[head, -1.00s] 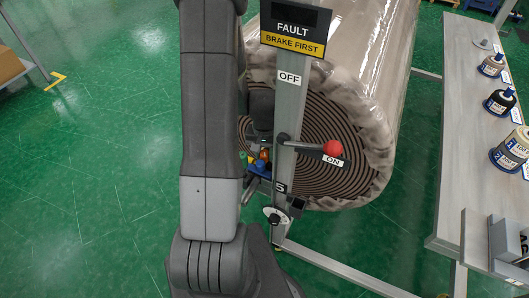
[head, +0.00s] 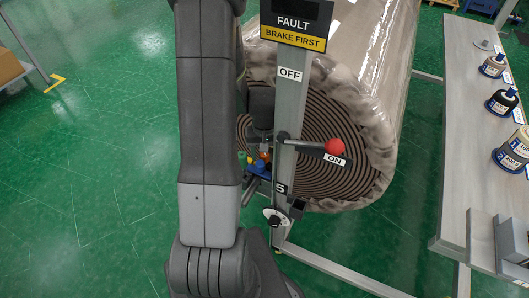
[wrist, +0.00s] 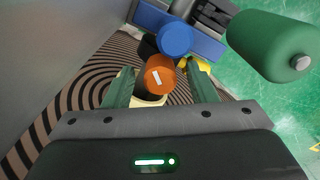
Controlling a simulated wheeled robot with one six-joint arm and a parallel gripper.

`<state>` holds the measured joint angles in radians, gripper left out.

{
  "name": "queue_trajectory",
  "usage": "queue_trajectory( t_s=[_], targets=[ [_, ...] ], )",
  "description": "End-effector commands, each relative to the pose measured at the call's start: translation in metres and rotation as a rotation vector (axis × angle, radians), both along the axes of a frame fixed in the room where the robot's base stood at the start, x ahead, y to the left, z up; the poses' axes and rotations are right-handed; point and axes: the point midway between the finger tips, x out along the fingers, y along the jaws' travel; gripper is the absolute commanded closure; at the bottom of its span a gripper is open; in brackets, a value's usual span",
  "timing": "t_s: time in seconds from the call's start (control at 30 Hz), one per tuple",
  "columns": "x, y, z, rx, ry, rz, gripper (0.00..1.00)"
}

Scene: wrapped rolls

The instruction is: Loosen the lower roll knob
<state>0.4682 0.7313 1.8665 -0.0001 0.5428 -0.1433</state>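An orange knob (wrist: 160,76) with a white mark stands between the two green fingers of my gripper (wrist: 160,82) in the wrist view. The fingers are open, with a gap on each side of the knob. A blue knob (wrist: 176,40) is just above it in that view. In the head view the orange knob (head: 264,155) and blue knob (head: 257,170) show small beside the post, and my arm hides most of the gripper. I cannot tell from labels which is the lower roll knob. The large wrapped roll's spiral end (head: 335,125) is behind them.
A grey post (head: 290,110) carries a "FAULT BRAKE FIRST" sign (head: 293,33) and a red-tipped lever (head: 334,146) at ON. A green cylinder (wrist: 270,46) is at right in the wrist view. A table (head: 455,130) with bottles stands at right.

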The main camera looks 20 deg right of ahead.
Motion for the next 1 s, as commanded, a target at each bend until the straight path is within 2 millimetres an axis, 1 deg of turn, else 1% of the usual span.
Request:
queue_trajectory(
  t_s=[0.2, 0.27, 0.37, 0.47, 0.8, 1.0],
  targets=[
    [0.0, 0.0, 0.002, 0.0, 0.0, 0.0, 0.48],
    [0.0, 0.0, 0.005, 0.0, -0.001, 0.0, 0.48],
    [0.001, 0.0, 0.016, -0.001, -0.003, -0.001, 0.48],
    [0.001, 0.0, 0.031, -0.003, -0.004, 0.0, 0.48],
    [0.001, -0.001, 0.095, -0.003, -0.005, 0.0, 0.48],
    [0.001, 0.0, 0.125, -0.002, -0.003, 0.0, 0.48]
  ],
)
